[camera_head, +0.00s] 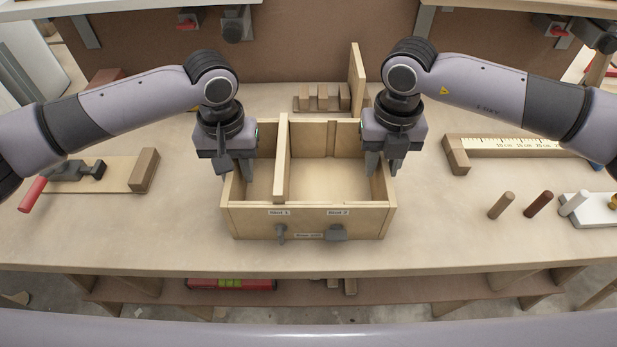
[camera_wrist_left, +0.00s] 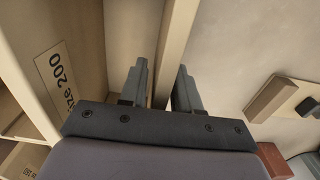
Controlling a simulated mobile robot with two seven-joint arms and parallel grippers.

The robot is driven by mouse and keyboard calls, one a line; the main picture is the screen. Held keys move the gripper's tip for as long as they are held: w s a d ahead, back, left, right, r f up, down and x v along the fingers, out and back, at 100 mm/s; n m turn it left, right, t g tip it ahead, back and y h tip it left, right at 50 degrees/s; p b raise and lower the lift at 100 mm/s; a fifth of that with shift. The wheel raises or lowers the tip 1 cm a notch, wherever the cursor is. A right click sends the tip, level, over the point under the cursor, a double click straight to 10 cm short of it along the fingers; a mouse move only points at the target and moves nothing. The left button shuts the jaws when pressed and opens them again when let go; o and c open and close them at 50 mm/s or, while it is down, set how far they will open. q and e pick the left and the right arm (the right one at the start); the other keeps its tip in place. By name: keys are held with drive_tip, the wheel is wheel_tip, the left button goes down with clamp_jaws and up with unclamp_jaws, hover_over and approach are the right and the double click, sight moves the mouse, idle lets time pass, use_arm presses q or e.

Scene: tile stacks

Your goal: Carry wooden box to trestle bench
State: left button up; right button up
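The wooden box (camera_head: 314,221) sits on the wooden workbench top (camera_head: 130,228) in the middle of the head view. It is open at the top, and a divider (camera_head: 282,160) splits it into two empty-looking compartments. My left gripper (camera_head: 237,168) is at the box's left wall; in the left wrist view its fingers (camera_wrist_left: 160,88) stand on either side of that wall, apart, with a gap visible. My right gripper (camera_head: 383,166) has its fingers apart over the box's right wall, one inside and one outside. I cannot tell which surface is the trestle bench.
A toggle clamp on a board (camera_head: 110,174) lies left of the box. A ruler board (camera_head: 510,146) and several upright pegs (camera_head: 539,204) are at the right. A slotted wooden block (camera_head: 322,97) stands behind the box. The bench front is clear.

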use_arm(q)
clamp_jaws()
use_arm(e)
clamp_jaws()
use_arm(q)
drive_tip(key=shift+r, duration=0.1)
use_arm(e)
drive_tip(key=shift+w+r, duration=0.1)
drive_tip(key=shift+r, duration=0.05)
idle(0.7)
